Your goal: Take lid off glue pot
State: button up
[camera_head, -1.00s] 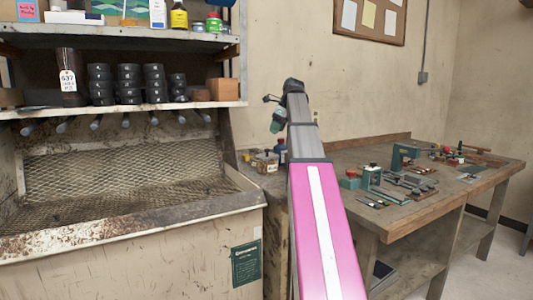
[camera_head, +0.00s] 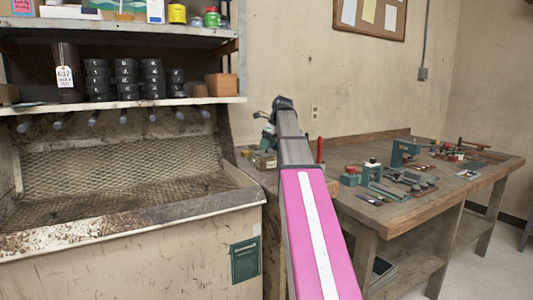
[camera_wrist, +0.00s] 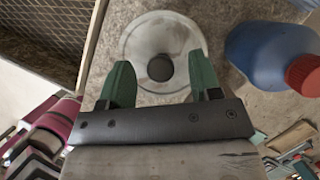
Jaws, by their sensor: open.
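The glue pot's lid (camera_wrist: 138,42), a pale round disc with a dark round knob (camera_wrist: 160,67) at its middle, lies below my gripper in the wrist view. My gripper (camera_wrist: 161,76) is open, with its two green fingers on either side of the knob and a gap on each side. I cannot tell whether the fingers are low enough to be level with the knob. The pot's body is hidden under the lid. In the head view my gripper (camera_head: 268,134) is small, near the bench's left end, and my arm hides the pot.
A blue bottle (camera_wrist: 265,50) with a red cap stands close to the right of the lid. A mesh-lined bin (camera_wrist: 45,35) lies to the left. In the head view, tools and a green machine (camera_head: 402,152) occupy the workbench (camera_head: 420,207) to the right.

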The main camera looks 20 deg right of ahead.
jog(key=shift+w+a+f, duration=0.15)
jog(key=shift+f, duration=0.4)
jog(key=c, duration=1)
jog(key=shift+r, duration=0.1)
